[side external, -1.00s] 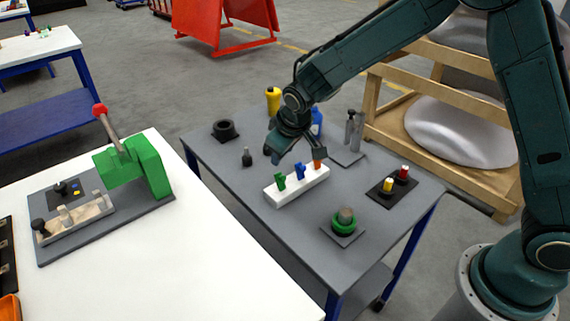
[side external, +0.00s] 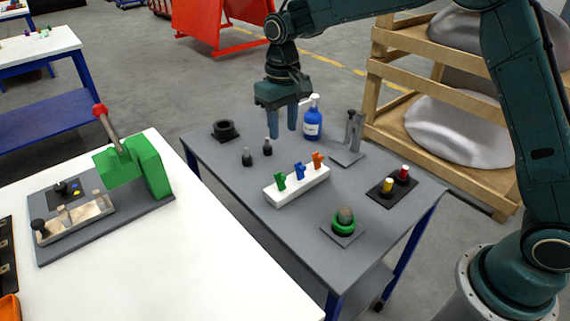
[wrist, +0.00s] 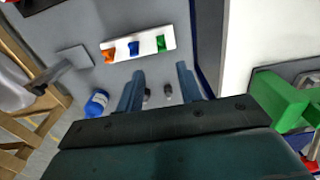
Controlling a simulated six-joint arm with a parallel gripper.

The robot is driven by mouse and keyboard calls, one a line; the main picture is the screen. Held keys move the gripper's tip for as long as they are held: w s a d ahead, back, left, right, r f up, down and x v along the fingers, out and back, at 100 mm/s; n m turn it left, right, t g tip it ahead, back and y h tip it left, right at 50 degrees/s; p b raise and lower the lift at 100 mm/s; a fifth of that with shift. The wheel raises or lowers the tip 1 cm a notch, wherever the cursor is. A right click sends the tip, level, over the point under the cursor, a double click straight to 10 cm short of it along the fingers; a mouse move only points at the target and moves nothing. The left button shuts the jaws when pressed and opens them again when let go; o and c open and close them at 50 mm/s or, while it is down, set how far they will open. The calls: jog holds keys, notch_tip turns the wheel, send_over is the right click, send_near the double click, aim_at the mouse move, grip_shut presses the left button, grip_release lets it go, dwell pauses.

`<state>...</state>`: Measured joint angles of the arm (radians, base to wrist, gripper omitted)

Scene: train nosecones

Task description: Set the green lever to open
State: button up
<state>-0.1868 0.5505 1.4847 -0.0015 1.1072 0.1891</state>
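The green lever (side external: 280,181) stands at the left end of a white block (side external: 305,188) on the grey table. It also shows at the block's right end in the wrist view (wrist: 161,43). A blue lever (side external: 299,171) and an orange lever (side external: 318,160) share the block. All three stick up, and I see no open or shut marks. My gripper (side external: 283,132) points down behind the block and is clear of the levers. In the wrist view its two fingers (wrist: 159,73) are apart, with nothing held between them.
A blue bottle (side external: 312,122), two dark pegs (side external: 257,153) and a black ring (side external: 225,130) stand around my gripper. A green round part (side external: 344,222) and red and yellow buttons (side external: 395,182) lie to the right. A green press (side external: 135,165) stands on the white table.

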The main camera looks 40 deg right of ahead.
aim_at(283, 176)
jog(key=shift+f, duration=0.15)
notch_tip(283, 176, down, 14)
jog(key=shift+r, duration=0.2)
dwell(0.5)
grip_shut()
